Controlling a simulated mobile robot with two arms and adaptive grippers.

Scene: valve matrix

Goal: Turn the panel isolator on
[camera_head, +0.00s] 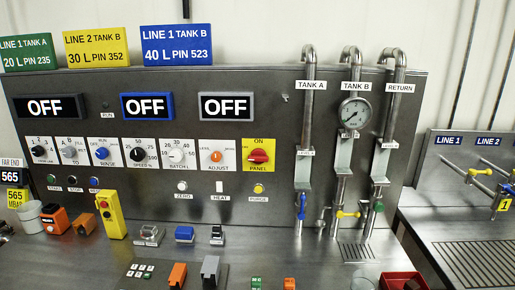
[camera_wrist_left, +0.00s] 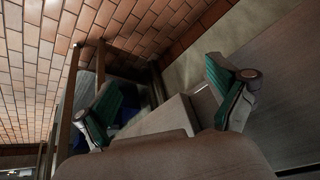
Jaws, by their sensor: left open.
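The panel isolator (camera_head: 258,156) is a red rotary knob on a yellow plate, on the right part of the grey control panel (camera_head: 270,110). The plate reads ON at the top and PANEL below. The knob's grip appears to lie roughly sideways, not pointing up at ON. The three displays above read OFF. My left gripper (camera_wrist_left: 163,94) shows only in the left wrist view, with its two green-padded fingers spread apart and nothing between them. The isolator is not in that view. My right gripper is in neither view.
An orange ADJUST knob (camera_head: 216,156) sits just left of the isolator, and a yellow PURGE button (camera_head: 258,189) is below it. Pipes with a gauge (camera_head: 355,113) and valve handles stand to the right. A yellow pendant box (camera_head: 111,214) and several small devices crowd the counter.

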